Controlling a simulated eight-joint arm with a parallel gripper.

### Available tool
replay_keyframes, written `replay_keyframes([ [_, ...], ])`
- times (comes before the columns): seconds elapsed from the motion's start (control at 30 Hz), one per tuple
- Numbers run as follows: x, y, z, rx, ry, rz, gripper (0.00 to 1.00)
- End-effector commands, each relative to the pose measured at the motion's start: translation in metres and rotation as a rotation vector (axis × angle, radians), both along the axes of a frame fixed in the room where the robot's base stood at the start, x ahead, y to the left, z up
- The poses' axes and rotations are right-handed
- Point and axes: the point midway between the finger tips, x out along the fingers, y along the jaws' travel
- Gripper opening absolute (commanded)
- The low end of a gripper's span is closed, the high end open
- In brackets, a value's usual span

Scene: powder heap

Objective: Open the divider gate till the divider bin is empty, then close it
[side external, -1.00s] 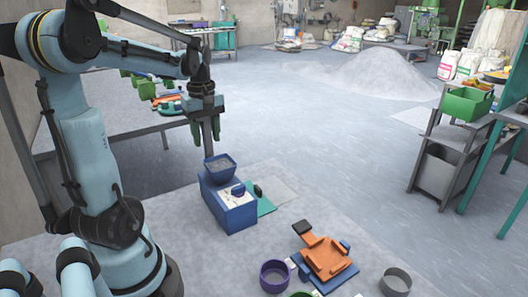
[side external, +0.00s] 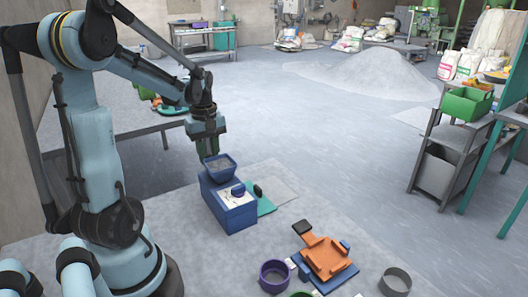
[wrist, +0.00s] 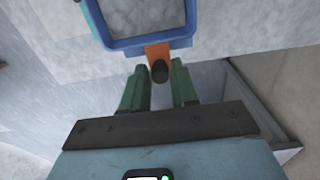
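The divider bin (side external: 232,174) is a blue open-topped hopper on a blue box (side external: 232,214), with grey powder (side external: 218,164) inside. In the wrist view its blue rim (wrist: 150,42) surrounds grey powder (wrist: 146,16). An orange gate tab (wrist: 157,51) with a dark knob (wrist: 159,72) sticks out from the bin's near side. My gripper (side external: 208,154) is low, just behind the bin. In the wrist view its green fingers (wrist: 158,76) stand open on both sides of the knob, with narrow gaps. Whether they touch it is unclear.
A blue knob (side external: 238,190) sits on the box's pale top. An orange cradle (side external: 325,255) on a blue base, a purple ring-shaped cup (side external: 275,277) and a grey cup (side external: 395,282) stand at the front right. Shelves with a green bin (side external: 466,104) stand far right.

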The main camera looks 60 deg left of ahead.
Motion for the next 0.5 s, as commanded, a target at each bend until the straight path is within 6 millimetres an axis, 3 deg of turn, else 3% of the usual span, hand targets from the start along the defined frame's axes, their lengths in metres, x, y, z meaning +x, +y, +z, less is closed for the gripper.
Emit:
replay_keyframes([
  [0.03,0.0000,0.0000,0.0001,0.000,0.000,0.000,0.20],
  [0.17,0.0000,0.0000,0.0001,0.000,0.000,0.000,0.00],
  [0.5,0.0005,0.0089,0.0004,0.000,0.000,0.001,0.00],
])
